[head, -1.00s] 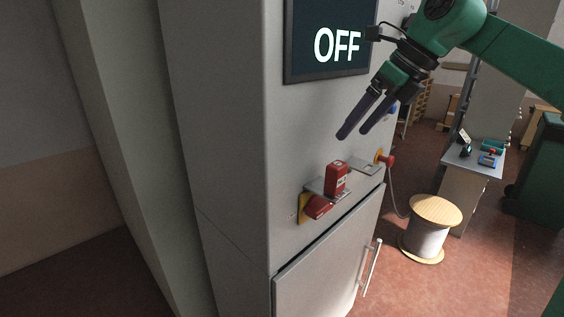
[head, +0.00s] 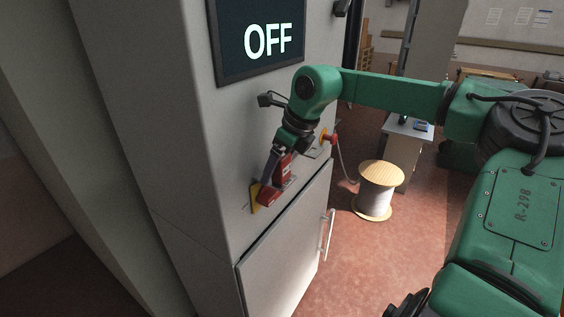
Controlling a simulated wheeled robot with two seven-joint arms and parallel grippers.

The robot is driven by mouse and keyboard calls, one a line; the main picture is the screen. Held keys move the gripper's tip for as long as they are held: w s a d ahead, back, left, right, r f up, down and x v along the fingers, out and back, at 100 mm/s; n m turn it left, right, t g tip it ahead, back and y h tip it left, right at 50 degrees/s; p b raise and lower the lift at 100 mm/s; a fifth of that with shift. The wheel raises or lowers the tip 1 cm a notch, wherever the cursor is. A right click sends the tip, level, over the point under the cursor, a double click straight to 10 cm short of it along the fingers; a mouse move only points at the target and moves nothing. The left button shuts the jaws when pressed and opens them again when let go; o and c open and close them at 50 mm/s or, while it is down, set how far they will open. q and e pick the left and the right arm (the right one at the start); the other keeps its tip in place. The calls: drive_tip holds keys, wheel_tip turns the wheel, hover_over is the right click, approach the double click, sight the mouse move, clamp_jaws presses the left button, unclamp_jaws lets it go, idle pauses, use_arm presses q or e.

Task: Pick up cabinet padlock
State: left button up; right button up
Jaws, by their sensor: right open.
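The red cabinet padlock (head: 284,166) stands on a small grey ledge (head: 288,184) on the cabinet front, in the head view. It is partly hidden behind my right gripper. My right gripper (head: 271,172) is open, its dark fingers pointing down right at the padlock. I cannot tell whether the padlock is between the fingers or they touch it. Just below is a red switch handle (head: 268,196) on a yellow plate (head: 255,197). My left gripper is not in view.
A screen reading OFF (head: 258,38) is on the grey cabinet above. A red emergency button (head: 333,138) and another small ledge (head: 318,150) are to the right. Below are a cabinet door (head: 285,250) with a handle (head: 328,235). A cable spool (head: 375,190) stands on the floor.

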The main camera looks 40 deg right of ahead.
drive_tip(key=shift+d+f, duration=0.1)
drive_tip(key=c, duration=0.4)
drive_tip(key=shift+a+r, duration=0.2)
drive_tip(key=shift+a, duration=0.15)
clamp_jaws()
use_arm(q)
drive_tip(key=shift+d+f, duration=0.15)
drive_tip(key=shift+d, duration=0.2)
use_arm(e)
drive_tip(key=shift+d, duration=0.1)
